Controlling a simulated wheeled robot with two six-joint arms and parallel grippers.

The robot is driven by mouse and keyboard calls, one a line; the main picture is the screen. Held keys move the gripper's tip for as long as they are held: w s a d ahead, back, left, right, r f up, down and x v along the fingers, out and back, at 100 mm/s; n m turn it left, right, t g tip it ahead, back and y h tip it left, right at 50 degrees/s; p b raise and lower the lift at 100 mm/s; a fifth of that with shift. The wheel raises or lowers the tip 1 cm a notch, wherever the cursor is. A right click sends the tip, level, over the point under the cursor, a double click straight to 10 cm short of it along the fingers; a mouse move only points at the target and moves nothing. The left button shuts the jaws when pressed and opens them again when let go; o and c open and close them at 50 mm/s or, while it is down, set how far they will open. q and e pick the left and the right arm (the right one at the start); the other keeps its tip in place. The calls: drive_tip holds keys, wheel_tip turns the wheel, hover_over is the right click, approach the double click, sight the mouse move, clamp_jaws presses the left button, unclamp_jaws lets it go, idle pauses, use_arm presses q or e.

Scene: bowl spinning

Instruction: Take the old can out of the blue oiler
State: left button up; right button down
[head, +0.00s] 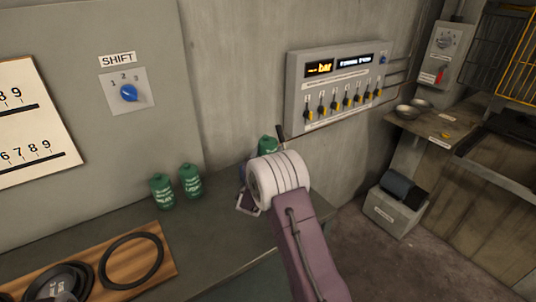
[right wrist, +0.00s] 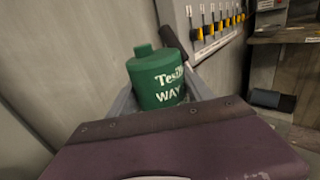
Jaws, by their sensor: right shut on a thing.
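A green can (right wrist: 158,82) with white lettering stands between the fingers of my right gripper (right wrist: 162,100) in the right wrist view. That gripper is shut on it. In the head view, the top of this can (head: 267,145) shows behind my right wrist, which hides my right fingers and most of the can. A small bluish part beside the wrist, perhaps the blue oiler (head: 242,172), is mostly hidden. I cannot tell whether the can is still inside it. My left gripper is not in view.
Two other green cans (head: 161,191) (head: 190,181) stand on the bench (head: 215,225) against the wall. A wooden board (head: 165,268) with black rings lies at the front left. A switch panel (head: 337,85) hangs on the wall. Bowls (head: 405,111) sit on a shelf at right.

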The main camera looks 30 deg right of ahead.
sight(268, 140)
drive_tip(key=shift+r, duration=0.1)
wheel_tip(268, 140, up, 4)
drive_tip(key=shift+r, duration=0.1)
drive_tip(key=s+d+r+b, duration=0.1)
drive_tip(key=s+d+r, duration=0.5)
drive_tip(key=s+d, duration=0.2)
drive_tip(key=shift+d+r, duration=0.2)
drive_tip(key=shift+r, duration=0.15)
drive_tip(key=shift+s, duration=0.1)
